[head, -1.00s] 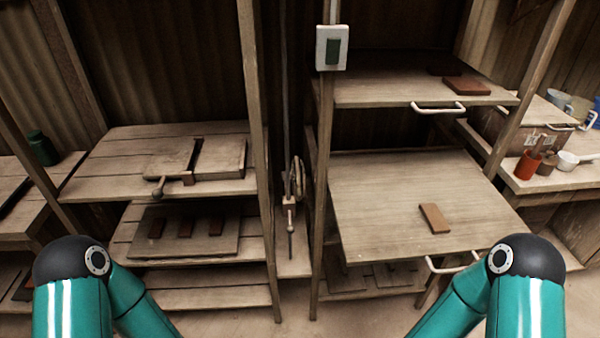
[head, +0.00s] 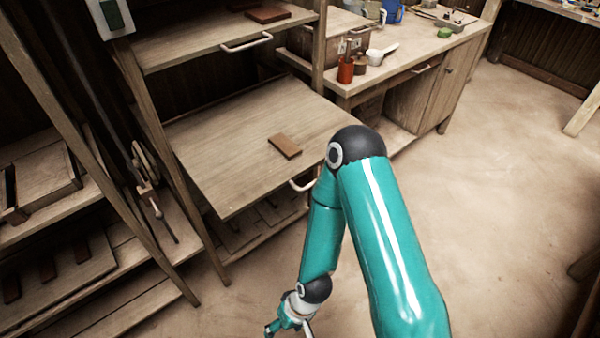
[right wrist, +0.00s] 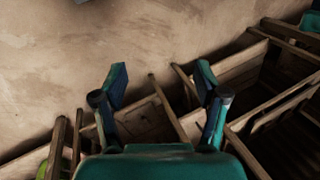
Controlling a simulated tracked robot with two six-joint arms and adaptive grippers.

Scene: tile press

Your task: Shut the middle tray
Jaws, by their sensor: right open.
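My right gripper (head: 285,328) hangs low at the bottom edge of the head view, below and apart from the tray. In the right wrist view the right gripper (right wrist: 162,82) has its two fingers spread with nothing between them. My left gripper is out of view.
An upper tray (head: 200,40) with its own handle (head: 247,42) and a brown tile (head: 267,15) is above. A lower shelf (head: 240,232) lies beneath. The floor (head: 500,180) to the right is open.

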